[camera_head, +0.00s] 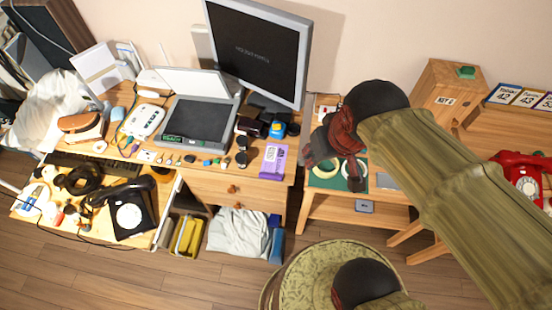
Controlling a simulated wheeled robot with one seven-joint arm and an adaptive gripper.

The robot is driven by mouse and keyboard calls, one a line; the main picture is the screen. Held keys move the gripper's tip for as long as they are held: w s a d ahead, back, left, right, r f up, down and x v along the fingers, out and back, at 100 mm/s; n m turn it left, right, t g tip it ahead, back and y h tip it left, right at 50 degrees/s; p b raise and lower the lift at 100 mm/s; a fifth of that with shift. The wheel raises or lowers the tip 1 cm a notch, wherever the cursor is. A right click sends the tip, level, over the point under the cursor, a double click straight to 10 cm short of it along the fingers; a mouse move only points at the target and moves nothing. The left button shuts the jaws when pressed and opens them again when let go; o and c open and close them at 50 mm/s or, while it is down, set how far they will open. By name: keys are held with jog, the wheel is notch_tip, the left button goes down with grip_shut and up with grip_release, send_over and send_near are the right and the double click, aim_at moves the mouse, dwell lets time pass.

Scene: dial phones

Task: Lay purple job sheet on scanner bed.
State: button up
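The purple job sheet (273,161) lies at the right end of the desk, near its front edge. It has a pale printed panel. The scanner (197,121) stands left of it on the same desk, with its pale lid (194,82) raised and its dark bed bare. A green label marks its front edge. My gripper (332,168) is dark and red and hangs to the right of the sheet, over the small side table. It is apart from the sheet. Its fingertips are too small and dark to show whether they are open.
A monitor (258,50) stands behind the sheet. A black dial phone (130,212) sits front left, a red one (521,176) far right. A round green stool (310,268) stands in front.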

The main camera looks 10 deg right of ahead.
jog(key=w+a+f+n+g, duration=0.25)
jog(key=w+f, duration=0.25)
jog(key=f, duration=0.4)
jog(key=w+a+f+n+g, duration=0.25)
jog(key=w+f, duration=0.25)
jog(key=f, duration=0.3)
jog(key=n, duration=0.8)
send_near(270, 176)
jog(key=shift+s+t+b, duration=0.3)
jog(key=shift+s+t, duration=0.1)
jog(key=shift+f+b, duration=2.85)
jog(key=shift+f, duration=1.6)
jog(key=shift+c, duration=0.2)
grip_shut()
jog(key=shift+r, duration=0.15)
